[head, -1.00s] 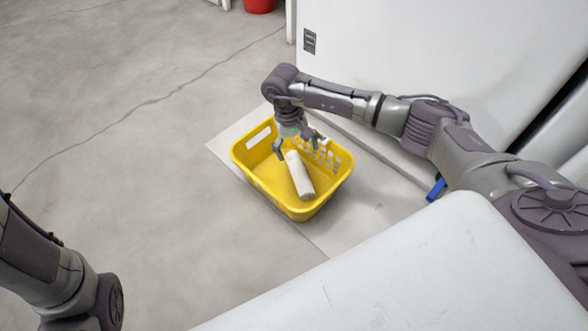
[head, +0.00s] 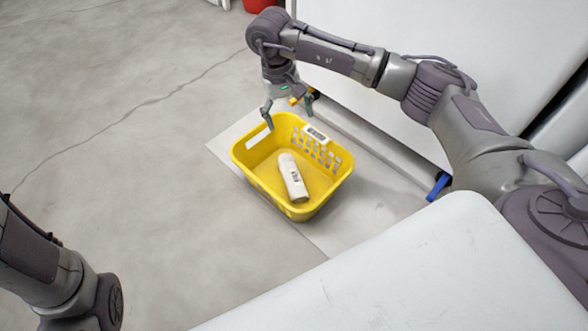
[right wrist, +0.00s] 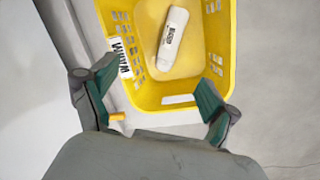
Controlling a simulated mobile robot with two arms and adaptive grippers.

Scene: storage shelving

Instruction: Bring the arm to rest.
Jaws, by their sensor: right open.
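My right gripper (head: 289,112) is open and empty above the far end of the yellow basket; its two spread fingers also show in the right wrist view (right wrist: 155,103). The yellow basket (head: 258,176) stands upright on the floor and also shows in the right wrist view (right wrist: 225,50). A white bottle with dark lettering (head: 294,180) lies inside it, apart from my gripper, and shows in the right wrist view (right wrist: 172,38). Part of my left arm is at the lower left of the head view; its gripper is out of view.
A large white cabinet (head: 400,100) stands behind the basket. A white surface (head: 420,265) fills the lower right. A blue piece (head: 438,186) is near the cabinet's foot. A red container (head: 260,4) is at the top. The grey floor at left (head: 110,120) is clear.

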